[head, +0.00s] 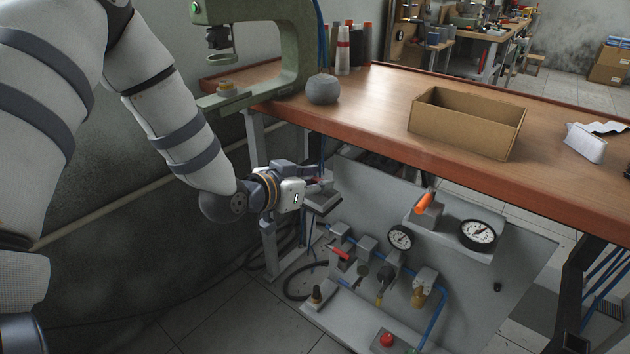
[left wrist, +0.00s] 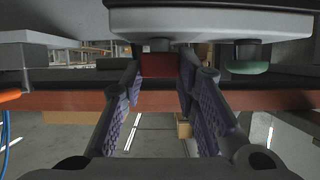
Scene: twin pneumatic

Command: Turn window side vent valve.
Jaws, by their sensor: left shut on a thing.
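My left gripper (head: 318,186) reaches under the left end of the workbench, beside the upper left of the grey pneumatic panel (head: 476,290). In the left wrist view, its two ridged finger pads (left wrist: 158,88) are shut on a red knob (left wrist: 158,65). The knob sits under a pale grey body (left wrist: 210,22). A green knob (left wrist: 249,62) sits under the same body to the right, apart from the fingers. In the head view my gripper hides the held knob. I cannot tell from any label which knob is the window side vent valve. My right gripper is not in view.
The wooden workbench (head: 390,120) overhangs the panel. The panel carries two gauges (head: 478,233), an orange lever (head: 425,202), a red-handled valve (head: 340,253) and a red button (head: 387,339). A green press (head: 298,60) and an open cardboard box (head: 465,128) stand above.

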